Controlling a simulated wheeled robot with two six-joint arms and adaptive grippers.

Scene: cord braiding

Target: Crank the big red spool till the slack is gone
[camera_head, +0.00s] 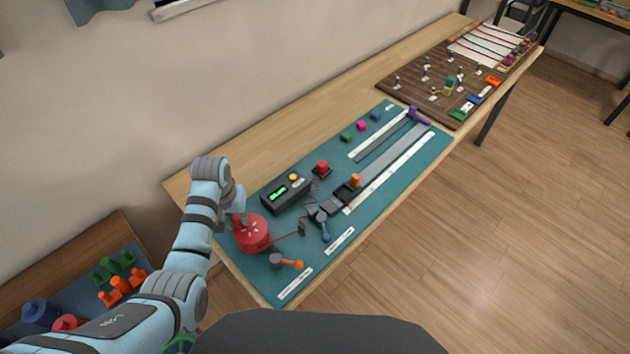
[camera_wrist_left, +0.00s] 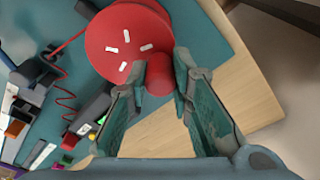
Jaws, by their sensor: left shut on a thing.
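The big red spool (camera_head: 252,236), with white marks on its top, sits at the near left of the teal board. It also shows in the left wrist view (camera_wrist_left: 118,45). My left gripper (camera_head: 238,212) is over its far edge. In the left wrist view my left gripper (camera_wrist_left: 162,74) is shut on the spool's red crank knob (camera_wrist_left: 158,80), with a finger on each side. A red cord (camera_head: 284,235) runs from the spool to a small dark guide (camera_head: 301,229). Beyond the guide the cord is wavy. My right gripper is not in view.
A black box with a green display (camera_head: 286,193) stands beyond the spool. An orange-handled crank (camera_head: 290,263) and a blue-handled lever (camera_head: 324,232) are nearby on the board. A brown pegboard (camera_head: 425,78) lies at the far end. A bin with colored pieces (camera_head: 85,290) is at lower left.

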